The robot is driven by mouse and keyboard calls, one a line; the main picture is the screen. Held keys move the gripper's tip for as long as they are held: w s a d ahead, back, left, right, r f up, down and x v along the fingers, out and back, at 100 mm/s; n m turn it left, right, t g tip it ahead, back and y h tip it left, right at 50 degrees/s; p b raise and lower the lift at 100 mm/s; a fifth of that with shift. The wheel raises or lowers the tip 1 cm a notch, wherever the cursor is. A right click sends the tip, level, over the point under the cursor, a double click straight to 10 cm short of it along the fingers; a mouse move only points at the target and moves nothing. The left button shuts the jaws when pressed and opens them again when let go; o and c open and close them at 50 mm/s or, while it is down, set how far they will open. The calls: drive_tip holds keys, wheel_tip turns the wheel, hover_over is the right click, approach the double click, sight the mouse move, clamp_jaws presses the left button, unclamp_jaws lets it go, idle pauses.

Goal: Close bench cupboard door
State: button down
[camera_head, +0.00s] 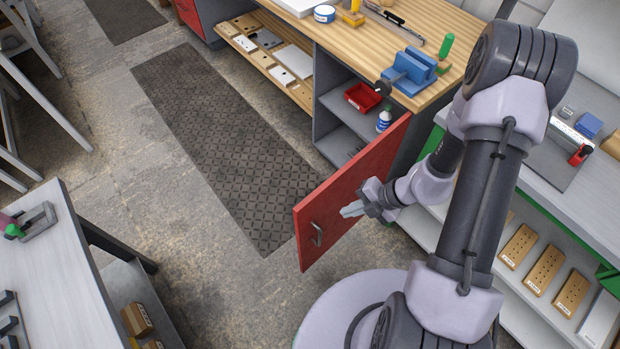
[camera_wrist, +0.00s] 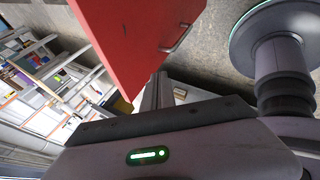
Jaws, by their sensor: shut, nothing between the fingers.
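The red cupboard door (camera_head: 350,190) stands open, swung out from the wooden-topped bench toward my base. Its metal handle (camera_head: 317,234) is near the free edge. Behind it the cupboard interior (camera_head: 345,125) is open to view, with a red bin and a bottle on its shelf. My gripper (camera_head: 352,209) is shut and empty, beside the door's face on the handle side. In the wrist view the shut fingers (camera_wrist: 157,90) point toward the red door (camera_wrist: 125,40), near its lower edge. I cannot tell whether they touch it.
The bench top (camera_head: 340,35) holds a blue vise (camera_head: 410,72) and tools. A dark floor mat (camera_head: 220,140) lies before the bench. A grey table (camera_head: 50,270) stands at lower left, and shelving with wooden boards (camera_head: 545,270) is at right. Floor left of the door is clear.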

sight(319, 230)
drive_tip(key=a+f+m+b, duration=0.1)
drive_tip(key=a+f, duration=0.1)
drive_tip(key=f, duration=0.2)
drive_tip(key=a+f+m+b, duration=0.1)
drive_tip(key=a+f+b, duration=0.1)
drive_tip(key=a+f, duration=0.1)
drive_tip(key=w+a+f+m+b, duration=0.1)
drive_tip(key=a+f, duration=0.1)
drive_tip(key=f, duration=0.2)
drive_tip(key=shift+a+f+b, duration=0.35)
drive_tip(key=shift+a+f, duration=0.05)
drive_tip(key=shift+w+a+r+m, duration=0.15)
drive_tip(key=shift+w+a+m, duration=0.15)
drive_tip(key=shift+w+a, duration=0.2)
